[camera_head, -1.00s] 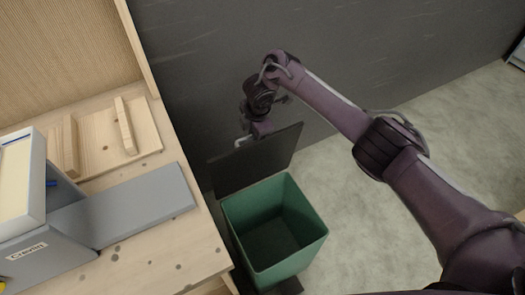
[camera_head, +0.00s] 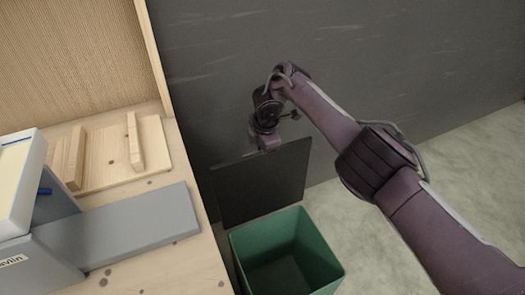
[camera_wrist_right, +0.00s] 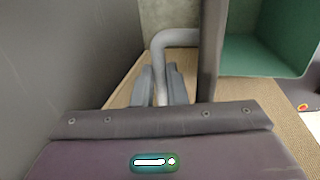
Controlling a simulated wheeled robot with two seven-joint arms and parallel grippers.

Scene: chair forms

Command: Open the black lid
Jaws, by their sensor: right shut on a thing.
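The black lid (camera_head: 262,187) stands steeply raised at the back of the green bin (camera_head: 265,243). The bin's mouth is uncovered and its inside shows no contents. My right gripper (camera_head: 266,147) is at the lid's upper edge. In the right wrist view its fingers (camera_wrist_right: 161,88) are shut around the grey bent handle (camera_wrist_right: 180,38), which joins the lid's edge (camera_wrist_right: 207,55). The green bin (camera_wrist_right: 262,55) lies beyond the lid there. In the head view the gripper hides the handle. My left gripper is not in view.
A wooden table (camera_head: 155,275) stands close left of the bin, with a grey board (camera_head: 120,225), a white-and-grey box (camera_head: 15,195) and wooden pieces (camera_head: 135,142) on it. A dark wall (camera_head: 400,60) rises behind the lid. Pale floor (camera_head: 365,215) is free on the right.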

